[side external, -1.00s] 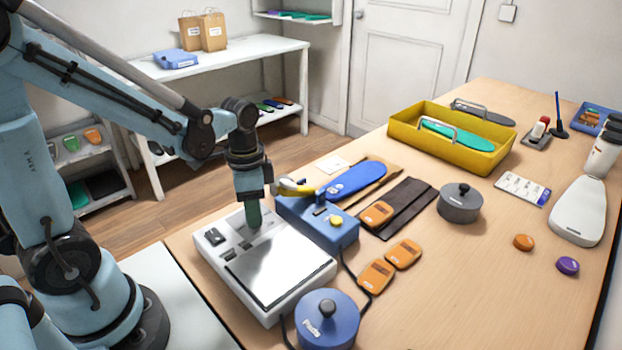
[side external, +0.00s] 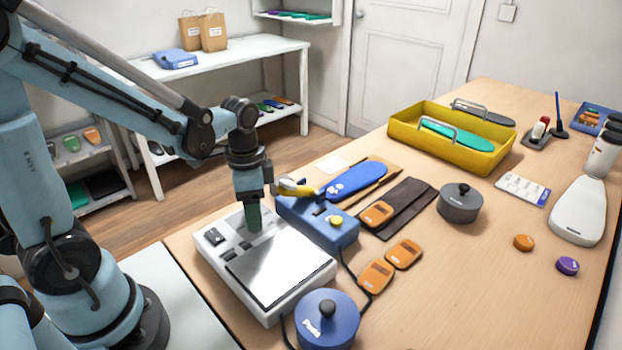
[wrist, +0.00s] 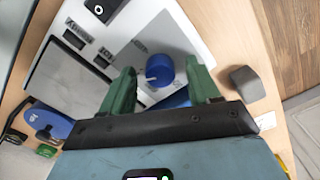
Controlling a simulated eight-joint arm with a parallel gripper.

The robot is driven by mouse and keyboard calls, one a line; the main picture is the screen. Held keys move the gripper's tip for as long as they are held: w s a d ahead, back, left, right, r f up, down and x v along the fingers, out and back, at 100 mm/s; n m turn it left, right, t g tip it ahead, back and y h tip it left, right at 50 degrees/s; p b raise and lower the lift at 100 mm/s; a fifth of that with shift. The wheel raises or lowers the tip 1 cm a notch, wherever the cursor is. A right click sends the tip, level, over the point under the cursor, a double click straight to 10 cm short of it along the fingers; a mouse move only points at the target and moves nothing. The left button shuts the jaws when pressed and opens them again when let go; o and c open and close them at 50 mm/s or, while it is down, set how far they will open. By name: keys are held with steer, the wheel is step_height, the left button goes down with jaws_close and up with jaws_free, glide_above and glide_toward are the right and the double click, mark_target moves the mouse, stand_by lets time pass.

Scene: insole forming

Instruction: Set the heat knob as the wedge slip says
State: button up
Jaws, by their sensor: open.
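The white heating unit (side external: 206,259) with its flat plate (side external: 280,267) stands at the table's near left edge. Its blue round heat knob (wrist: 159,68) has a white pointer mark on its left side in the wrist view. My gripper (side external: 254,226) points down over the unit's control panel and hides the knob in the side view. In the wrist view, my gripper's (wrist: 160,70) green fingers are open, one on each side of the knob with gaps visible. A small white slip (side external: 333,164) lies behind the blue box; any writing on it is too small to read.
The blue box (side external: 335,236) stands close beside the unit, with a yellow curved piece (side external: 296,188) at its far edge. A blue lidded pot (side external: 327,325) and orange pads (side external: 376,275) are nearby. A yellow tray (side external: 470,162) stands farther back.

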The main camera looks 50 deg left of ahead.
step_height(320, 180, up, 12)
stand_by(0.7)
steer(key=d+f+n+t, duration=0.1)
steer(key=n+t, duration=0.1)
steer(key=d+f+n+t, duration=0.1)
steer(key=n+t, duration=0.1)
steer(key=d+f+n+t, duration=0.1)
steer(key=d+n+t, duration=0.1)
steer(key=t, duration=0.1)
steer(key=shift+s, duration=0.4)
